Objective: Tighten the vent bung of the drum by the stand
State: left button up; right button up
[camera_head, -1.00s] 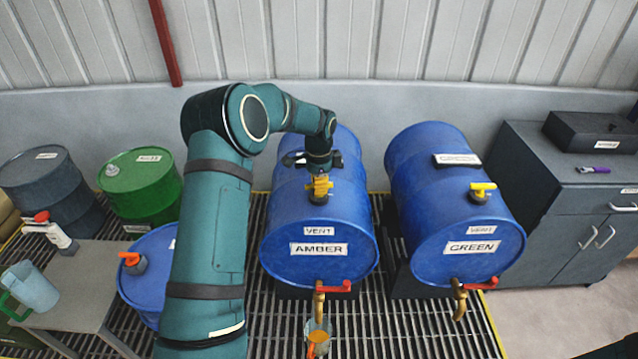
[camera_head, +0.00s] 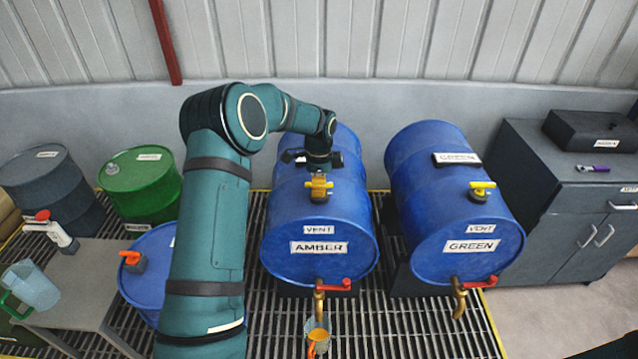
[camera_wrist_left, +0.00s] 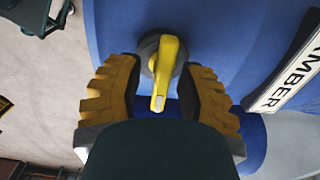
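The blue drum labelled AMBER (camera_head: 290,225) lies on its side in the middle of the head view. Its vent bung, with a yellow handle (camera_wrist_left: 167,62), sits on top behind the VENT label (camera_head: 318,229). My left gripper (camera_head: 319,187) points down over this bung. In the left wrist view, the notched yellow fingers of my left gripper (camera_wrist_left: 161,68) stand on either side of the handle, with visible gaps. It is open. In the head view the fingers partly hide the bung. My right gripper is not in view.
A blue drum labelled GREEN (camera_head: 425,215) lies to the right, with its own yellow vent handle (camera_head: 482,185). A grey cabinet (camera_head: 540,195) stands beyond it. A grey table (camera_head: 95,280) stands left.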

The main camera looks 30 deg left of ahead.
pick_arm(q)
jog(key=shift+r, duration=0.15)
notch_tip(320, 180, up, 12)
jog(key=shift+f, duration=0.1)
dwell(0.6)
dwell(0.5)
